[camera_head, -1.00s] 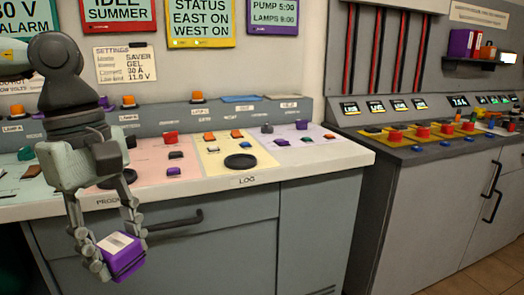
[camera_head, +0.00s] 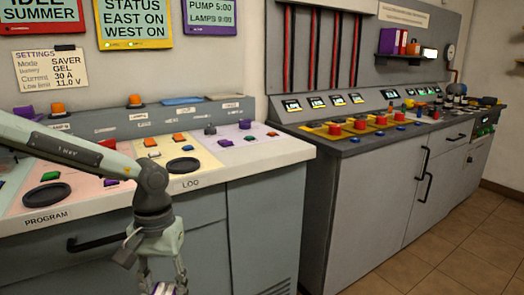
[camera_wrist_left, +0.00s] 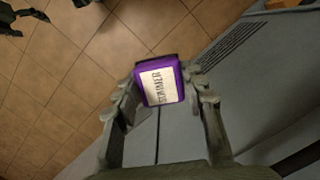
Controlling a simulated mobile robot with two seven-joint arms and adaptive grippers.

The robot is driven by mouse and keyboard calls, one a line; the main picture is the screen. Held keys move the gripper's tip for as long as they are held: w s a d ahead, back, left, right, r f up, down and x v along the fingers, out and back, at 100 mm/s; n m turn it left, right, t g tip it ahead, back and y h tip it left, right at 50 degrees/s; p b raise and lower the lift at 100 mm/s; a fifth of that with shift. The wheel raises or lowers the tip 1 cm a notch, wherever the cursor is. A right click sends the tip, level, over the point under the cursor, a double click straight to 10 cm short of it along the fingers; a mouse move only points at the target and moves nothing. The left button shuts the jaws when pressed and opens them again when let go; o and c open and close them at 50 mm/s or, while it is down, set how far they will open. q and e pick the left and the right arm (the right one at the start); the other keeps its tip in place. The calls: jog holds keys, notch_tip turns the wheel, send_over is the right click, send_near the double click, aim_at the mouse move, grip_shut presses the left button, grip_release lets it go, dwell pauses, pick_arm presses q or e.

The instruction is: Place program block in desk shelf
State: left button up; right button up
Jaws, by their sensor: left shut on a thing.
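My left gripper (camera_head: 165,287) is at the bottom of the head view, in front of the desk and below its top edge. It is shut on the purple program block (camera_wrist_left: 162,85). In the head view only a sliver of the block shows at the bottom edge. A small wall shelf (camera_head: 403,56) at the right holds purple, red and orange upright items; I cannot tell if it is the desk shelf.
The desk top (camera_head: 262,160) carries several coloured buttons and black round pads, with a raised ledge behind. A grey cabinet (camera_head: 375,185) with red and yellow controls stands to the right. Tiled floor (camera_head: 450,245) is open at the lower right.

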pick_arm(q)
jog(key=a+r+n, duration=0.2)
jog(key=a+r, duration=0.2)
jog(key=a, duration=0.7)
jog(key=a+r+n, duration=0.3)
jog(key=a, duration=0.8)
jog(key=s+a+f+n+h, duration=0.1)
jog(key=s+a+f+n, duration=0.2)
jog(key=s+a+f, duration=0.2)
jog(key=shift+s+a, duration=1.45)
jog(key=shift+s, duration=0.4)
